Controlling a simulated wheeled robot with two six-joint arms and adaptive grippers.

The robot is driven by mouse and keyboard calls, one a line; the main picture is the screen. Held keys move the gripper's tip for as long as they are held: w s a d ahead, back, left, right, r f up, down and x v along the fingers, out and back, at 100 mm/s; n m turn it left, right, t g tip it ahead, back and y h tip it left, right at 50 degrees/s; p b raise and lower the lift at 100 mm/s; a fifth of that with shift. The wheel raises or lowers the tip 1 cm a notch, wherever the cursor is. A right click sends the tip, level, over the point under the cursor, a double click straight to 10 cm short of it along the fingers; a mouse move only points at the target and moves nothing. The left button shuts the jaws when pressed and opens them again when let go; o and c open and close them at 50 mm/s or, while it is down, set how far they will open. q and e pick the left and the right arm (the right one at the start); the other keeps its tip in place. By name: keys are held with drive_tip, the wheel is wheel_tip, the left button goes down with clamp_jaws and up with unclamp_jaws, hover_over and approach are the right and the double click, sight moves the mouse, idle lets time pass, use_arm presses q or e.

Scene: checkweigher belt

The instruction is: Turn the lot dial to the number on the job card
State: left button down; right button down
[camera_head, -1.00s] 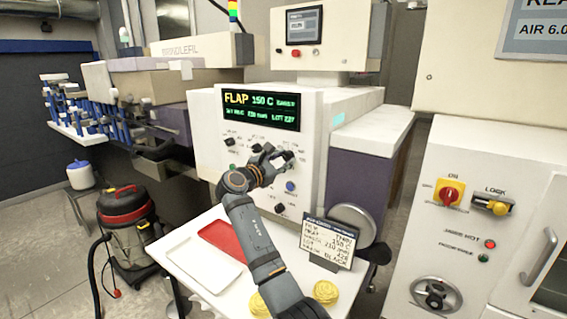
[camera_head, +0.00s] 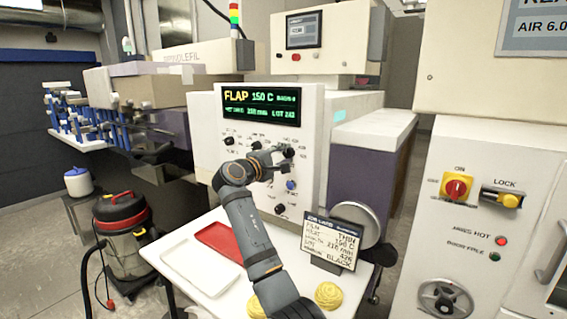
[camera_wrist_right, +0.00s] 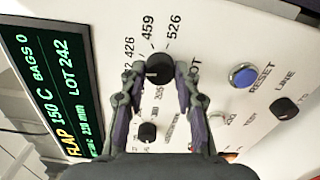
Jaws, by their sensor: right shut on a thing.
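The lot dial (camera_wrist_right: 159,68) is a black knob on the white panel, with printed numbers such as 459 and 526 around it in the right wrist view. My right gripper (camera_wrist_right: 161,80) is shut on it, one finger on each side; in the head view the gripper (camera_head: 281,160) partly covers the dial (camera_head: 289,151). The green display (camera_head: 262,107) reads FLAP, 150 C and LOT 242; it also shows in the right wrist view (camera_wrist_right: 48,85). The job card (camera_head: 333,243) stands on the white table; its lot line seems to read 426. My left gripper is not in view.
Other black knobs (camera_wrist_right: 147,132) and a blue RESET button (camera_wrist_right: 243,76) sit close to the dial. A red tray (camera_head: 222,240), a white tray (camera_head: 200,266) and yellow coils (camera_head: 328,295) lie on the table. A vacuum cleaner (camera_head: 122,240) stands at left.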

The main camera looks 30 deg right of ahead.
drive_tip(key=m+b, duration=0.2)
drive_tip(key=m, duration=0.3)
drive_tip(key=shift+f+b, duration=0.25)
drive_tip(key=shift+b, duration=0.15)
idle(0.3)
drive_tip(key=c, duration=1.4)
unclamp_jaws()
drive_tip(key=o, duration=0.4)
drive_tip(key=shift+r, duration=0.15)
drive_tip(key=v, duration=1.2)
